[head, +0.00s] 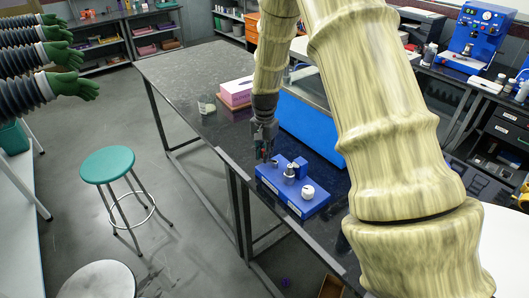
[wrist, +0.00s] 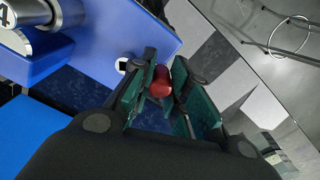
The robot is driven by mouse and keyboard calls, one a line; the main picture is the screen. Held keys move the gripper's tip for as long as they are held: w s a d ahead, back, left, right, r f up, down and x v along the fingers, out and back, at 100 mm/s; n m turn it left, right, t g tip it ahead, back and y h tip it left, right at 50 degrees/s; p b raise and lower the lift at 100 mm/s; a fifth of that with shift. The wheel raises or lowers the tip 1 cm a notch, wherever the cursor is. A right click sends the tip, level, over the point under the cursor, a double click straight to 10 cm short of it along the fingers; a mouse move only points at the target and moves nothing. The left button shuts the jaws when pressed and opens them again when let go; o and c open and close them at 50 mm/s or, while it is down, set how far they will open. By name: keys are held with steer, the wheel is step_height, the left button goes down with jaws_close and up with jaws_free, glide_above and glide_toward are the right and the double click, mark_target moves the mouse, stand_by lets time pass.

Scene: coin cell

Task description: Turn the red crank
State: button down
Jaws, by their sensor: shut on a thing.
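The red crank handle (wrist: 160,84) shows in the wrist view as a rounded red knob between my fingertips. My gripper (wrist: 163,80) is shut on it, one green-padded finger on each side. In the head view my gripper (head: 266,157) points down at the left end of the blue crimper base (head: 312,207), and the crank is mostly hidden there by the fingers. The base also shows in the wrist view (wrist: 105,62), with a silver metal part (wrist: 35,40) at the upper left.
The base sits on a dark speckled bench (head: 190,75) near its front edge. A white round knob (head: 308,192) is on the base's right part. A blue-sided box (head: 308,125), pink boxes (head: 235,92) and a jar (head: 206,104) stand behind. A green stool (head: 107,164) is on the floor.

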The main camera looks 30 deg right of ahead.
steer(key=m, duration=0.1)
steer(key=d+m, duration=0.1)
steer(key=shift+w+r+m+p, duration=0.1)
steer(key=shift+w+m+p, duration=0.2)
steer(key=shift+p, duration=0.1)
steer(key=m, duration=0.1)
steer(key=d+m+p, duration=0.1)
steer(key=m, duration=0.1)
steer(key=shift+w+d+m, duration=0.1)
steer(key=shift+m, duration=0.2)
steer(key=m, duration=0.2)
steer(key=d+m+p, duration=0.1)
steer(key=d+m, duration=0.1)
steer(key=m, duration=0.1)
steer(key=shift+s+m+p, duration=0.2)
steer(key=shift+m+p, duration=0.1)
steer(key=shift+p, duration=0.05)
steer(key=m, duration=0.1)
steer(key=d+m+p, duration=0.1)
steer(key=m, duration=0.1)
steer(key=shift+s+m, duration=0.3)
steer(key=shift+s, duration=0.05)
steer(key=shift+s+d+m+p, duration=0.3)
steer(key=shift+m+p, duration=0.15)
steer(key=shift+m, duration=0.5)
steer(key=shift+s+d+m+p, duration=0.25)
steer(key=shift+m+p, duration=0.15)
steer(key=shift+m, duration=0.55)
